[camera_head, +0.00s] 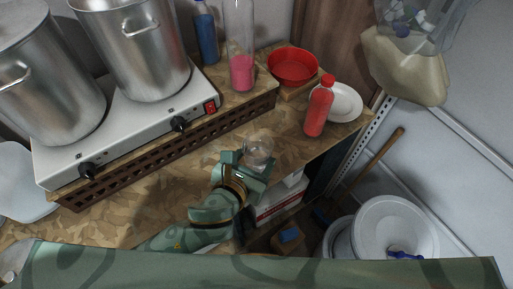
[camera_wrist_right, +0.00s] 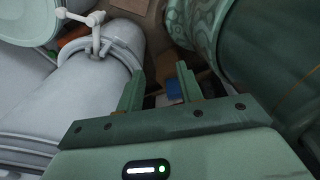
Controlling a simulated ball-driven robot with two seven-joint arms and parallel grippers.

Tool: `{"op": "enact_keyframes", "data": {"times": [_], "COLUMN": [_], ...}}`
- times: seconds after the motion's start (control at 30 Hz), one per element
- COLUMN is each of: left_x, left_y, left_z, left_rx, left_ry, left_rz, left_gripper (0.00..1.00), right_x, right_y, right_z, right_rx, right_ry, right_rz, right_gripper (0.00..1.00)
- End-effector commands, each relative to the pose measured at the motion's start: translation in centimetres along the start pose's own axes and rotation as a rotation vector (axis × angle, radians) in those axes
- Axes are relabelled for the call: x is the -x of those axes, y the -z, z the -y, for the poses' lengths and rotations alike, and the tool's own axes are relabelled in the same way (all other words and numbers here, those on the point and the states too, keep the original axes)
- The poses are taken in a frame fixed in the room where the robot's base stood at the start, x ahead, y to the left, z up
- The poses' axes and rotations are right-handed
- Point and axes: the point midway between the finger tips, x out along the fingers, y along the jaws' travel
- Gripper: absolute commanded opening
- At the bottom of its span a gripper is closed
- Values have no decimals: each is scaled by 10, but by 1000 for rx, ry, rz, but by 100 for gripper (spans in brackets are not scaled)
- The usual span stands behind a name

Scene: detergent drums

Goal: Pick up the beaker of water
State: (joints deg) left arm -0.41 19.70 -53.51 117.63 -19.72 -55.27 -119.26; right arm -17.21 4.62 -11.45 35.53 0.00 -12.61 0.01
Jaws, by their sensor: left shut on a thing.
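The beaker (camera_head: 259,147) is a small clear glass at the front edge of the patterned counter in the head view. My left gripper (camera_head: 247,162) is shut on it from the near side, and the fingers hide its lower part. I cannot tell whether its base touches the counter, and the water in it is hard to make out. My right gripper (camera_wrist_right: 160,88) shows in the right wrist view, with its two fingers apart and nothing between them. A blue thing shows beyond the gap, lower down. The right gripper does not show in the head view.
A hotplate (camera_head: 130,130) with two large steel pots stands on the left. A red bottle (camera_head: 319,106), a red bowl (camera_head: 293,66), a white plate (camera_head: 345,102) and a tall glass of pink liquid (camera_head: 242,72) stand at the back right. White buckets (camera_head: 395,225) stand below, right.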

Motion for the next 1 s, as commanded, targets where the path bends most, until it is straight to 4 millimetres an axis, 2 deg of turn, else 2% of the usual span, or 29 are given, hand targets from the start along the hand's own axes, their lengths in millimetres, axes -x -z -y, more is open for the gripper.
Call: {"op": "enact_keyframes", "data": {"times": [0.2,0.4,1.0], "left_x": [18,27,32], "left_y": [-1,-2,-2], "left_z": [5,8,9], "left_rx": [2,1,1], "left_ry": [1,0,0], "left_rz": [0,1,0], "left_gripper": [33,33,33], "right_x": [2,3,3], "right_y": [0,1,1], "right_z": [0,0,0], "right_rx": [1,1,0], "right_ry": [0,0,0], "right_rz": [0,-1,-1], "right_gripper": [36,36,36]}}
